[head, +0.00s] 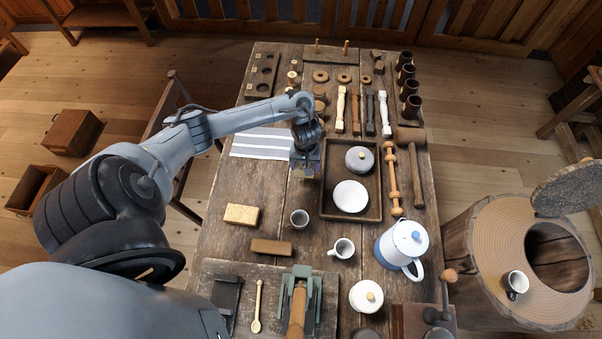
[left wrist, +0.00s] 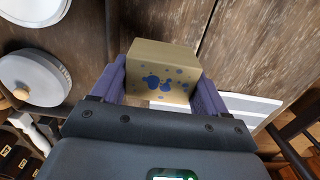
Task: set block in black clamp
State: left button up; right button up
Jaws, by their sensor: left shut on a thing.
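My left gripper (head: 304,160) is shut on a tan block (left wrist: 162,72), held over the table just left of the dark tray. In the left wrist view, the block sits between the two purple fingers and its near face has blue spots. In the head view only a small part of the block (head: 302,173) shows below the gripper. The black clamp (head: 226,294) lies at the near left of the table, well apart from the gripper. My right gripper is not in view.
A green clamp (head: 300,292) with a wooden roller and a wooden spoon (head: 257,306) stand near the black clamp. The tray (head: 374,215) holds a plate and a lidded pot.

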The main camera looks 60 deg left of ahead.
aim_at(301, 171)
pick_arm(q)
jog(key=shift+s+a+f, duration=0.4)
jog(key=shift+s+a, duration=0.1)
jog(key=shift+s, duration=0.05)
jog(key=shift+f+b, duration=0.95)
jog(key=shift+f, duration=1.05)
jog(key=o, duration=1.1)
jog(key=shift+f, duration=0.1)
